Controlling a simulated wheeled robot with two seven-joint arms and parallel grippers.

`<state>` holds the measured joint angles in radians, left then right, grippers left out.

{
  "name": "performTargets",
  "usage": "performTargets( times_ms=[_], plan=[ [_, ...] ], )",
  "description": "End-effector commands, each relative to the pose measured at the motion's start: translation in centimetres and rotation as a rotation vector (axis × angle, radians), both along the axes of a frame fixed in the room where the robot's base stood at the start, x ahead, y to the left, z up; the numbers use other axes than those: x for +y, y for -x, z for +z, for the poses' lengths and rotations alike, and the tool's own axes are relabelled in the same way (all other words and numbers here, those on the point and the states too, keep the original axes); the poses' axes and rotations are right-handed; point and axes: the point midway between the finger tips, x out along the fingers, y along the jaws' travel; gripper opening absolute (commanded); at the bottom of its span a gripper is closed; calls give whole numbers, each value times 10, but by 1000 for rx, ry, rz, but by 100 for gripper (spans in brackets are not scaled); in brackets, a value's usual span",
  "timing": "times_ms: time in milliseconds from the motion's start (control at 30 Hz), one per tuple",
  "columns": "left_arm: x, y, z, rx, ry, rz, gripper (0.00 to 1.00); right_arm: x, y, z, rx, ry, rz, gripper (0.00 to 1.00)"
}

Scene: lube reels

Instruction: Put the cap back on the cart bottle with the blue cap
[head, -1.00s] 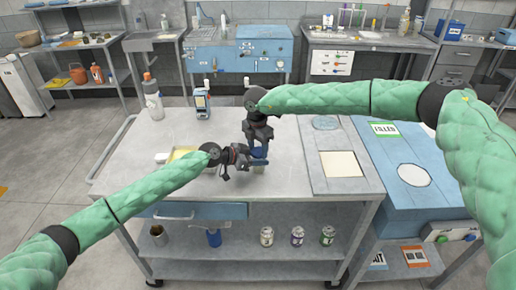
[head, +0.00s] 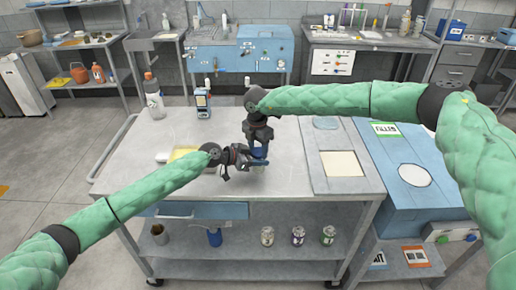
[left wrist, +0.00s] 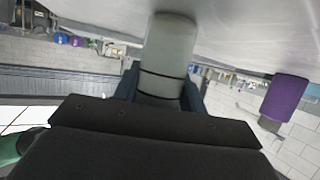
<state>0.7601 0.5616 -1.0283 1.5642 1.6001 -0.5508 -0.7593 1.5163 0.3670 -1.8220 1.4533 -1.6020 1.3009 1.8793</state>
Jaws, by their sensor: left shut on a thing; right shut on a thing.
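My left gripper (head: 256,162) is shut on a pale grey bottle (left wrist: 168,50) with dark bands, which stands between its fingers against the cart top in the upside-down left wrist view. My right gripper (head: 259,146) points down from above, directly over the left one, and is shut on a blue cap (head: 260,154). In the head view the grippers hide most of the bottle and part of the cap. I cannot tell whether the cap touches the bottle's neck.
The cart top (head: 290,178) is mostly clear around the grippers. A white bottle (head: 154,100) and a blue device (head: 203,104) stand at its back left. A yellow-topped tray (head: 185,154) is to the left. A purple cylinder (left wrist: 286,97) shows in the left wrist view.

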Motion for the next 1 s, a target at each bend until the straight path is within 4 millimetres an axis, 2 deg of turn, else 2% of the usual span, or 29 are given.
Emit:
performTargets(
  times_ms=[33,600,1000],
  plan=[
    [-2,-1,7,-9,6,-1,0,0,2,-6,6,3,1,29],
    [-5,0,10,-13,10,-7,0,-4,1,-12,5,8,-4,29],
    [-5,0,11,-13,11,-7,0,-6,-2,-5,9,8,-3,29]
  ],
)
